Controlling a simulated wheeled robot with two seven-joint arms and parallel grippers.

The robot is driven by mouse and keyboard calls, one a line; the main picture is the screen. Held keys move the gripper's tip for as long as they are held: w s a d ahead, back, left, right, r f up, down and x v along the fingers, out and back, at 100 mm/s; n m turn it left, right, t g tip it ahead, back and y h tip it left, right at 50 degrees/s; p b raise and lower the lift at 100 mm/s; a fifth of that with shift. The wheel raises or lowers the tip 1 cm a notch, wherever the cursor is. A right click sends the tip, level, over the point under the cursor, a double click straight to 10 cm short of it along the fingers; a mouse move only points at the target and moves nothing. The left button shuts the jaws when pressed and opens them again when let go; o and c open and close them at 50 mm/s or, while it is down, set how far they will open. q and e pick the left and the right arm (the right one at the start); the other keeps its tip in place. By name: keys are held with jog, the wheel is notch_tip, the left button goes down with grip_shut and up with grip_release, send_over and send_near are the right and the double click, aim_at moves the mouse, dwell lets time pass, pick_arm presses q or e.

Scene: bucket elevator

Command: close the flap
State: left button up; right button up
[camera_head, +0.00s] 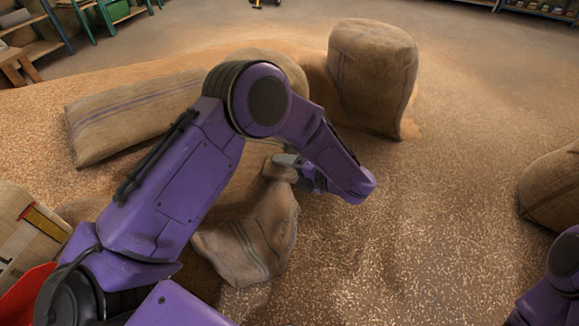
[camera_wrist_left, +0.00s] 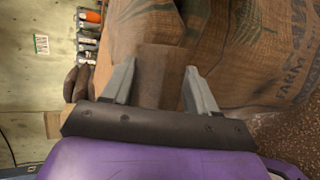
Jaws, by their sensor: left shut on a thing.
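My left gripper (camera_head: 287,160) is shut on the narrow top of a brown burlap sack (camera_head: 250,240) with pale stripes. The sack's lower part spreads out below the gripper, close to the grain; I cannot tell whether it touches it. In the left wrist view, brown cloth (camera_wrist_left: 158,74) sits between the two grey fingers of the left gripper (camera_wrist_left: 157,88). My left arm hides part of the area behind it. I cannot make out a flap in either view. My right gripper is not in view; only part of my right arm shows at lower right.
Loose grain (camera_head: 400,235) covers the floor. A full sack (camera_head: 375,75) stands behind, another (camera_head: 135,115) lies at left, and one (camera_head: 555,185) is at the right edge. A pale box-like thing with a yellow-red strip (camera_head: 45,222) and a red part (camera_head: 22,298) are at lower left.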

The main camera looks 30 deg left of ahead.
pick_arm(q)
jog(key=shift+f, duration=0.15)
jog(key=shift+d, duration=0.3)
jog(key=v, duration=1)
jog(key=shift+r, duration=0.2)
